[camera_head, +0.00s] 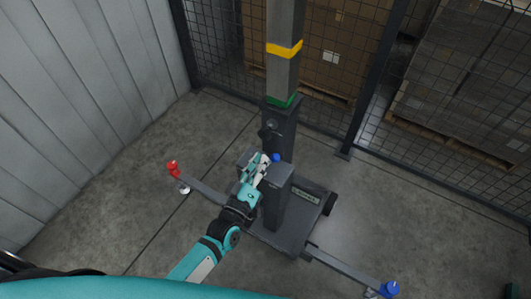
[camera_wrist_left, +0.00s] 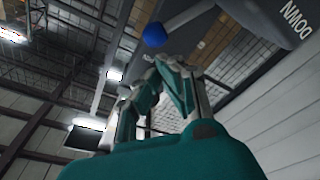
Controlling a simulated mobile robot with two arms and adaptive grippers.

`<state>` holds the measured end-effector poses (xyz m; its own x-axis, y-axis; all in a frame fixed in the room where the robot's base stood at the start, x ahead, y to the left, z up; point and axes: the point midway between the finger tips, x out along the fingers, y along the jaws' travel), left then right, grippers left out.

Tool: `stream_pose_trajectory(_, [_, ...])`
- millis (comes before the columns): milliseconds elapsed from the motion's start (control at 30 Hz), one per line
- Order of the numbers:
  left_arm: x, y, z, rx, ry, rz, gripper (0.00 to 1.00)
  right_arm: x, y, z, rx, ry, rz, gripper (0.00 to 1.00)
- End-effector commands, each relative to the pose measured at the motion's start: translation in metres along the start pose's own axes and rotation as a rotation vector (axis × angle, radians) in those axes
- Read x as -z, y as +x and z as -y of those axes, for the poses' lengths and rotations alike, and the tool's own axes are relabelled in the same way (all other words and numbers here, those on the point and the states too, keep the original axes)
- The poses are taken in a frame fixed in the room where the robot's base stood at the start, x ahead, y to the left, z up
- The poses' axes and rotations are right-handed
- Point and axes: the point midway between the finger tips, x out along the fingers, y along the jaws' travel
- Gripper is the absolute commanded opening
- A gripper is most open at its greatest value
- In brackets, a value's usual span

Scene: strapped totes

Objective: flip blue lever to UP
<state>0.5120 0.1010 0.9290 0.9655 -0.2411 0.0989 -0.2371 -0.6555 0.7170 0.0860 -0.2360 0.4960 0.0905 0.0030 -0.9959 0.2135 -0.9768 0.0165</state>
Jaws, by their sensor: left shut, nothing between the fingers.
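The blue lever shows in the left wrist view as a blue ball knob (camera_wrist_left: 155,35) on a grey rod. In the head view its blue knob (camera_head: 276,158) is at the top of the grey box on the stand. My left gripper (camera_head: 264,164) is shut and empty beside the knob. In the left wrist view its fingertips (camera_wrist_left: 172,66) are just below the knob; I cannot tell whether they touch. A white DOWN label (camera_wrist_left: 297,18) is on the grey housing at the right. A second label is partly hidden behind the fingers. My right gripper is not in view.
The grey stand has a tall mast (camera_head: 284,75) with yellow and green bands and a wheeled base (camera_head: 300,215). Its outriggers end in a red knob (camera_head: 173,167) and a blue knob (camera_head: 389,288). Mesh fencing and a corrugated wall (camera_head: 90,90) surround it. Concrete floor is clear.

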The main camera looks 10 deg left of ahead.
Motion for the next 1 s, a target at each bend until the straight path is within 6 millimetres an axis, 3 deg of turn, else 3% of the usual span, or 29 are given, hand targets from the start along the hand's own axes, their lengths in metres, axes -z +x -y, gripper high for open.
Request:
stream_pose_trajectory(200, [-0.001, -0.049, 0.001, 0.002, 0.0, 0.003, 0.0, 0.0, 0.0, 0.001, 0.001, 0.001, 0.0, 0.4])
stream_pose_trajectory(400, [0.0, -0.076, 0.0, 0.001, 0.0, 0.001, 0.0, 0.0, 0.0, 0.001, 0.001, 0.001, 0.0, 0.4])
stream_pose_trajectory(1000, [0.0, -0.083, 0.0, 0.0, 0.0, 0.0, 0.0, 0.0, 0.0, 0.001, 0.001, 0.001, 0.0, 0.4])
